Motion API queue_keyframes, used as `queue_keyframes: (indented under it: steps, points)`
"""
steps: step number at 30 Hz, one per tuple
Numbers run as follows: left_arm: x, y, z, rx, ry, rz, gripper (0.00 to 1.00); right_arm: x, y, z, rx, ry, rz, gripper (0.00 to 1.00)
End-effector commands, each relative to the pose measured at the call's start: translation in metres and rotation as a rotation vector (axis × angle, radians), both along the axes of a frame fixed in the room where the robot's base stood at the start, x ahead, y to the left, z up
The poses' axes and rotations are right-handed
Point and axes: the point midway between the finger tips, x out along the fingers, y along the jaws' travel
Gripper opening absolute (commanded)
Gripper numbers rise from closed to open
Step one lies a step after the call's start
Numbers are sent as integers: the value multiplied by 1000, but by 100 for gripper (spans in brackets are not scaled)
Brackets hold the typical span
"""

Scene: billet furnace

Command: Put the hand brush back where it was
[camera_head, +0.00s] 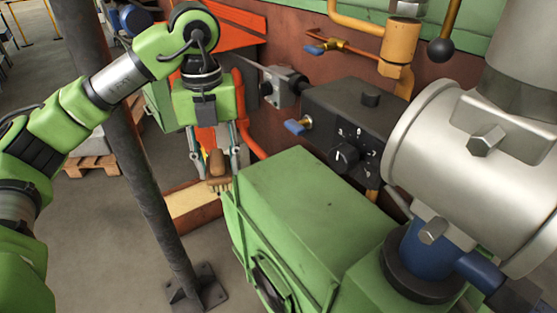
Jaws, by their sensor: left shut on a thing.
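The hand brush (217,164) has a brown wooden body with pale bristles along its lower edge. It is between the fingertips of my left gripper (216,170), beside the far left corner of the green machine housing. The fingers point down and are shut on the brush. Part of the brush is hidden by the fingers. I cannot tell whether its bristles touch the housing. My right gripper is not in view.
The green housing (295,205) fills the middle. A dark control box (350,125) with knobs and a large grey cylinder (465,165) stand right. A dark post (140,170) rises left of the gripper. A wooden box (192,206) lies on the floor below. A pallet (92,166) stands behind.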

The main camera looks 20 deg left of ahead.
Motion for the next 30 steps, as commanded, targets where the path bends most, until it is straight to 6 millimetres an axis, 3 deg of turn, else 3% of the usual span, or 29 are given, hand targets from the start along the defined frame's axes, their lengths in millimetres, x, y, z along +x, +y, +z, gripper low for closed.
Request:
queue_keyframes:
  steps: [9,17,21,30]
  points:
    - [62,-51,4,-3,3,-2,17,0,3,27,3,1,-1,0]
    - [106,-84,5,0,2,0,17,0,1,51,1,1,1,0]
    - [107,-84,-19,1,4,0,17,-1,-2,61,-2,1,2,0]
    - [106,-84,-52,1,6,1,17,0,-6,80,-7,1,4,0]
